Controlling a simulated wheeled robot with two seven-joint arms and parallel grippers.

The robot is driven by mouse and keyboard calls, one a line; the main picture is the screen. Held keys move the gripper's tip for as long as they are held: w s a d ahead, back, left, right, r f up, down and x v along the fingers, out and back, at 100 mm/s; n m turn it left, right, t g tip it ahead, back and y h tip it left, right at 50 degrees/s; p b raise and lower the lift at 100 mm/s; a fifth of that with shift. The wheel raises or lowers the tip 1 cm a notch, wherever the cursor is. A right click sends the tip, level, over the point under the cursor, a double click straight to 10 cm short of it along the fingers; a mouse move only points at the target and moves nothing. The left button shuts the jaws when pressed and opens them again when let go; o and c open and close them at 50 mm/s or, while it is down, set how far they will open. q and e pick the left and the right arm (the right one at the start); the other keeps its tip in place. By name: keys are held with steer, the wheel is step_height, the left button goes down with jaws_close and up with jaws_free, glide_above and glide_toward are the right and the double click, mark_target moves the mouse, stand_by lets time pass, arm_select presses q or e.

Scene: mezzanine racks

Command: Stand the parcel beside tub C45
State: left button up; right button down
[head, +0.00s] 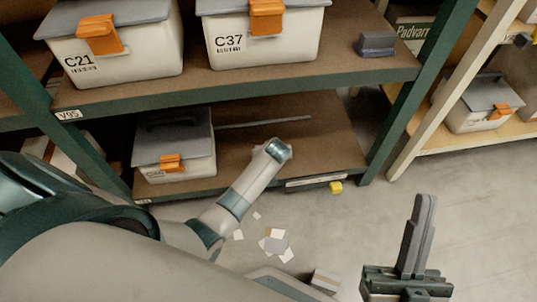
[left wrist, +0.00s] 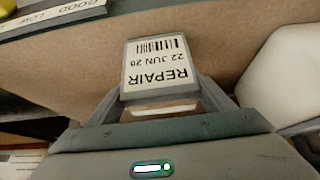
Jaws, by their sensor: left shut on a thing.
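The parcel (left wrist: 157,72) shows in the left wrist view as a grey block with a white label reading REPAIR, 22 JUN 20, upside down. My left gripper (left wrist: 163,100) is shut on it, with a finger at each side, over the brown shelf board. In the head view my left arm reaches to the lower shelf; its gripper and the parcel are hidden. A white tub (head: 189,165) with grey lid and orange latch stands on that shelf, left of my arm; its code is unreadable. A white tub wall (left wrist: 290,68) is right of the parcel in the wrist view. My right gripper (head: 422,215) is shut, empty, over the floor.
Tubs C21 (head: 140,65) and C37 (head: 300,42) and a grey block (head: 375,44) stand on the shelf above. The lower shelf (head: 330,135) is bare right of my arm. A green upright bounds it. Paper scraps (head: 275,243) and a small box (head: 324,280) are low down in front.

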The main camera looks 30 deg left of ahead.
arm_select(q)
steer(key=o, duration=1.3)
arm_select(e)
steer(key=shift+r, duration=0.1)
arm_select(q)
steer(key=shift+s+d+r+p, duration=0.15)
steer(key=shift+r+p, duration=0.15)
steer(key=shift+r, duration=0.15)
steer(key=p+v, duration=0.1)
steer(key=v, duration=0.2)
steer(key=shift+r, duration=0.2)
steer(key=p+v, duration=0.2)
steer(key=v, duration=0.6)
steer(key=shift+p, duration=0.4)
arm_select(e)
steer(key=w+a+f+g+h, duration=0.1)
steer(key=w+f+g+h, duration=0.1)
steer(key=f+g, duration=0.6)
steer(key=shift+w+a+f, duration=0.35)
steer(key=shift+w+f, duration=0.35)
steer(key=shift+f, duration=1.55)
arm_select(q)
steer(key=shift+s+f, duration=0.1)
